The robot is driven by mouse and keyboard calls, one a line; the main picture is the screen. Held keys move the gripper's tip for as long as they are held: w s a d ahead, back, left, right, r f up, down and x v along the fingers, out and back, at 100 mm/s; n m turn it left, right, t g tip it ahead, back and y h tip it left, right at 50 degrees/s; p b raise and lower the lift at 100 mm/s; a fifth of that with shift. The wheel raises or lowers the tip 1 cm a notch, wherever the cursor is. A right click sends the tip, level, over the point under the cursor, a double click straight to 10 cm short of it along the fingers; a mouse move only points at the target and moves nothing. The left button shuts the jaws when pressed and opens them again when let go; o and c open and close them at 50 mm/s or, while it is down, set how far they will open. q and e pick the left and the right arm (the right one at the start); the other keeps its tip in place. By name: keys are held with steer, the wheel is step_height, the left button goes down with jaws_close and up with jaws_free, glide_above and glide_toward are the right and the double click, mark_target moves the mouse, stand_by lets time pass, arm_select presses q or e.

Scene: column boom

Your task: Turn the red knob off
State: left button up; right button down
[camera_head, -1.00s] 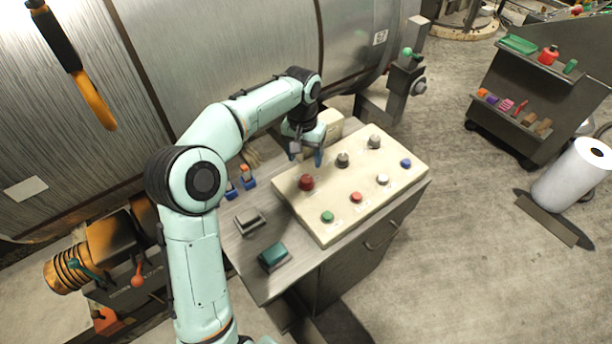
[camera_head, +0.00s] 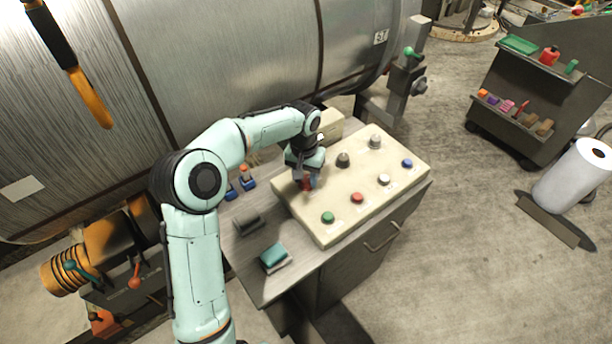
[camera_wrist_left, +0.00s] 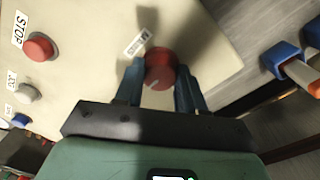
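The red knob (camera_head: 305,187) is at the left corner of the cream control panel (camera_head: 335,208). In the left wrist view the red knob (camera_wrist_left: 160,67) is round with a pale indicator line, beside a small printed label (camera_wrist_left: 139,42). My left gripper (camera_head: 307,182) points down over it. In the left wrist view the blue fingers of my left gripper (camera_wrist_left: 160,72) stand on either side of the knob, with narrow gaps at the tips; firm contact is not visible. The fingers partly hide the knob in the head view. My right gripper is out of view.
A red STOP button (camera_wrist_left: 40,47), a green button (camera_head: 327,217), a white button (camera_head: 383,180), a blue button (camera_head: 406,163) and grey knobs (camera_head: 343,160) share the panel.

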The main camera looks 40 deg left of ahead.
arm_select(q)
steer(key=shift+c, duration=1)
steer(key=shift+n, duration=0.3)
steer(key=n, duration=0.3)
steer(key=shift+d, duration=0.1)
steer(key=n, duration=0.9)
steer(key=shift+n, duration=0.3)
steer(key=n, duration=0.4)
steer(key=shift+n, duration=0.3)
steer(key=shift+y, duration=0.3)
